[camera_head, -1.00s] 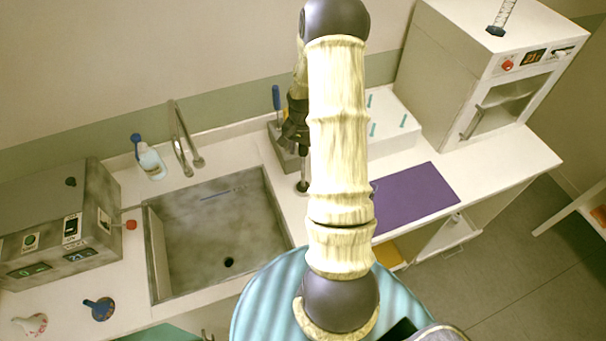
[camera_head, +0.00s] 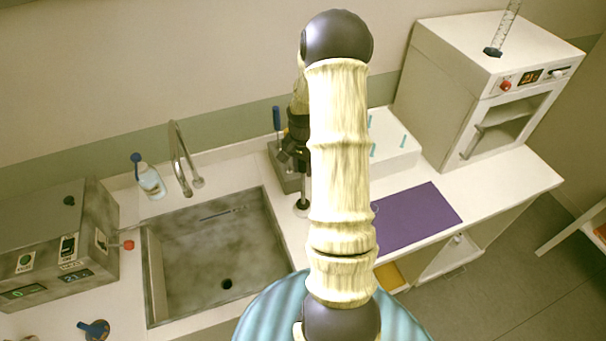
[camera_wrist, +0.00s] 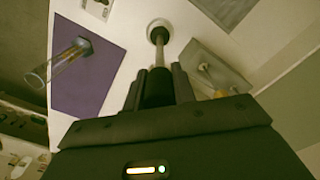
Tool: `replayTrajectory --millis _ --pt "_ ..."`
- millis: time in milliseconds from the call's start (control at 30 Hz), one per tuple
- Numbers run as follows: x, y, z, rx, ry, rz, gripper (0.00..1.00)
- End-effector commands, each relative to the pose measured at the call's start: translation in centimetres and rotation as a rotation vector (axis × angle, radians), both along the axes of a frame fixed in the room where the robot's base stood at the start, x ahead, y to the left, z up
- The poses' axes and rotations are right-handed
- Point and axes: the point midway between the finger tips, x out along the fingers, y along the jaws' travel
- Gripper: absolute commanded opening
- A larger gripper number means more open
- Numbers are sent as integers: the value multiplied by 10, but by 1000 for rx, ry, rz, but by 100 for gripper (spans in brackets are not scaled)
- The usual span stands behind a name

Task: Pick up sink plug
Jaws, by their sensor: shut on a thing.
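The sink plug (camera_head: 302,204) is a thin upright rod with a dark and white round base, on the counter just right of the sink. In the wrist view, the plug (camera_wrist: 160,48) runs from its pale round base down between my fingers. My gripper (camera_wrist: 158,82) is shut on its dark upper part. In the head view, my gripper (camera_head: 294,152) is partly hidden behind my arm. I cannot tell whether the base touches the counter.
The sink (camera_head: 190,240) with a dark drain hole (camera_head: 227,284) lies left, below a faucet (camera_head: 182,160). A grey holder (camera_head: 281,166) with a blue-handled tool (camera_head: 277,118) stands close behind the plug. A purple mat (camera_head: 415,215) lies right. A blue-capped bottle (camera_head: 151,182) stands behind the sink.

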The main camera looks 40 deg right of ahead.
Motion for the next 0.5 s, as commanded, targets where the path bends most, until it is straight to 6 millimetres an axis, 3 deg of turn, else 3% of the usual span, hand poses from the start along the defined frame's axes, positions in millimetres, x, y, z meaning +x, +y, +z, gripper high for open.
replayTrajectory --millis 300,500 --pt "1 -1 53 -4 -6 0 0" --pt "0 0 78 -2 -2 0 0"
